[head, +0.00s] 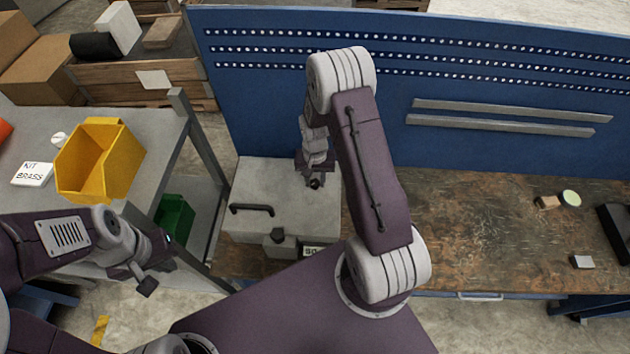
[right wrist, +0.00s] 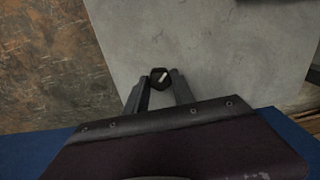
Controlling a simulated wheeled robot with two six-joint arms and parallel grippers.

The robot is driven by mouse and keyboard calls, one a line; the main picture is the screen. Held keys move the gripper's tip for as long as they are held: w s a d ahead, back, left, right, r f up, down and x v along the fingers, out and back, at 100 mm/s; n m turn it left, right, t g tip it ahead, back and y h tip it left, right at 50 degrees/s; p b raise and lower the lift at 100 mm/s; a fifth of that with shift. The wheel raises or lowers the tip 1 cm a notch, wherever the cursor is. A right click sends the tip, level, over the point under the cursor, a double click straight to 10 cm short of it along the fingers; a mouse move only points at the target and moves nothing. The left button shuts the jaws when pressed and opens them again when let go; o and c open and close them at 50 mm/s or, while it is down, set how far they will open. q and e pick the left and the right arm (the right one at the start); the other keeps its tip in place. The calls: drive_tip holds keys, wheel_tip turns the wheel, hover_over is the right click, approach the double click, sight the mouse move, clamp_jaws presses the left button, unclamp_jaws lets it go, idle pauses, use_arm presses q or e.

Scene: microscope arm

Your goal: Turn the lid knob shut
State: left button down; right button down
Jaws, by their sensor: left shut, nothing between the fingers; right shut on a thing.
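The grey box lid (head: 265,180) lies flat on the workbench, left of centre in the head view; it also shows in the right wrist view (right wrist: 220,50). The small black lid knob (head: 315,184) is near its right side. In the right wrist view the knob (right wrist: 159,76) has a pale pointer mark slanting up and right. My right gripper (head: 314,180) reaches down and is shut on the knob, one finger on each side. My left gripper (head: 146,286) is shut and empty, off to the left, away from the box.
The workbench (head: 480,220) is mostly clear to the right. A blue pegboard panel (head: 280,80) stands behind. A yellow bin (head: 98,160) sits on the left table.

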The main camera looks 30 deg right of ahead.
sight(315, 183)
drive_tip(key=n+b, duration=0.1)
drive_tip(key=n, duration=0.3)
drive_tip(key=shift+w+n, duration=0.1)
drive_tip(key=shift+n, duration=0.2)
drive_tip(key=shift+n+b, duration=0.35)
drive_tip(key=shift+n, duration=1.55)
drive_tip(key=c, duration=1.1)
unclamp_jaws()
drive_tip(key=shift+o, duration=0.2)
drive_tip(key=shift+r, duration=0.4)
wheel_tip(315, 183, up, 8)
drive_tip(key=b, duration=0.2)
drive_tip(key=shift+r, duration=0.2)
